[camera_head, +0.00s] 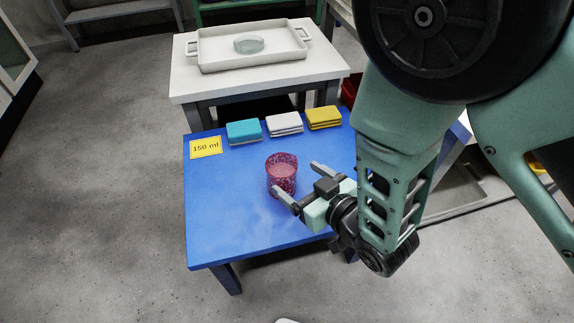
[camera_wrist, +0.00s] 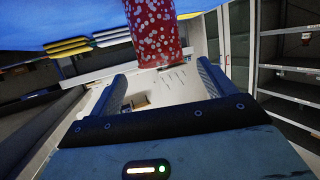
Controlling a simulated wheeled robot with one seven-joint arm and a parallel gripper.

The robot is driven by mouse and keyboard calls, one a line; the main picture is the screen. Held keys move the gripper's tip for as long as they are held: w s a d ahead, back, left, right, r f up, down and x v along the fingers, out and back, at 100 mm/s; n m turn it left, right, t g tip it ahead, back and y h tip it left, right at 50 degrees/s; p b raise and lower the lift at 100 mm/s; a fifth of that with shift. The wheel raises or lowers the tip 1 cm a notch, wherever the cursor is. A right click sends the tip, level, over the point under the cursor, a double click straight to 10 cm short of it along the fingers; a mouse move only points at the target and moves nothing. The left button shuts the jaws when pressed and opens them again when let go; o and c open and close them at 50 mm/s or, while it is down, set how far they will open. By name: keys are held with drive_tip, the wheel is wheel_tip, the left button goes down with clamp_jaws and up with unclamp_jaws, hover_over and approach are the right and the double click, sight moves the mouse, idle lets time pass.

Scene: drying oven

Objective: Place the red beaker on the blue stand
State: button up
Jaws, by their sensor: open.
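The red beaker (camera_head: 281,174), speckled with light spots, is upright over the middle of the blue table (camera_head: 225,225) and appears to stand on it. My gripper (camera_head: 294,179) is open at its lower right, the fingers pointing toward it. One finger overlaps the beaker's lower edge in the head view; the other is to its right. In the wrist view the beaker (camera_wrist: 156,30) shows between and beyond the spread fingertips (camera_wrist: 161,82), its top cut off by the frame. A teal-blue flat block (camera_head: 244,131) lies at the table's back left.
A white block (camera_head: 284,124) and a yellow block (camera_head: 323,117) lie right of the teal one. A yellow "150 ml" card (camera_head: 206,147) lies at the left. Behind, a white table (camera_head: 185,86) bears a tray (camera_head: 212,62) with a glass dish (camera_head: 249,45). The table's front left is clear.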

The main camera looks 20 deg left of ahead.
drive_tip(key=shift+v, duration=1.45)
drive_tip(key=w+d+r+m+g+h, duration=0.1)
drive_tip(key=d+r+m+g+h, duration=0.2)
drive_tip(key=d+r+h, duration=0.25)
drive_tip(key=s+d+r+g+h, duration=0.5)
drive_tip(key=s+d+r, duration=0.5)
drive_tip(key=d, duration=0.4)
drive_tip(key=shift+s+d+r+g+h, duration=0.25)
drive_tip(key=shift+s+r+g+h, duration=0.1)
drive_tip(key=shift+s, duration=0.55)
wheel_tip(320, 180, up, 30)
drive_tip(key=p, duration=3)
drive_tip(key=shift+f, duration=0.2)
